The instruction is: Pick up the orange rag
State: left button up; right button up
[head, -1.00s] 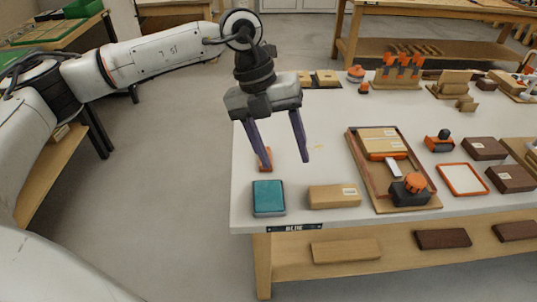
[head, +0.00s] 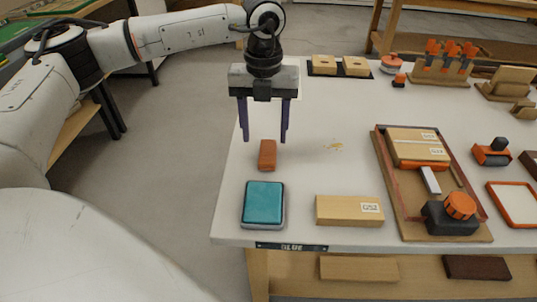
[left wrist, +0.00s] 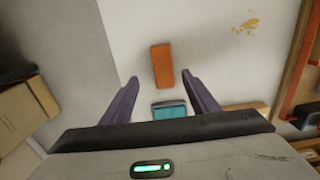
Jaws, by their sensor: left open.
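The orange rag (head: 267,155) is a small folded rectangular block lying on the white bench top near its left edge. It also shows in the left wrist view (left wrist: 162,65), ahead of and between the fingers. My left gripper (head: 264,138) points down above and slightly behind the rag, with its purple fingers apart and nothing between them. The same gripper shows in the left wrist view (left wrist: 162,82), open with a finger to each side. My right gripper is not in view.
A teal pad in a grey tray (head: 263,204) lies just in front of the rag. A wooden block (head: 349,211) is to its right. A wooden tray (head: 401,205) with blocks and an orange-knobbed tool stands further right. The bench top (head: 325,110) behind is mostly clear.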

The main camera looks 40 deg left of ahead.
aim_at(268, 150)
pick_arm(q)
jog(key=f, duration=0.5)
jog(key=shift+w+d+f, duration=0.2)
jog(key=shift+w+f, duration=0.1)
jog(key=shift+f, duration=0.05)
jog(key=shift+c, duration=0.5)
jog(key=c, duration=1)
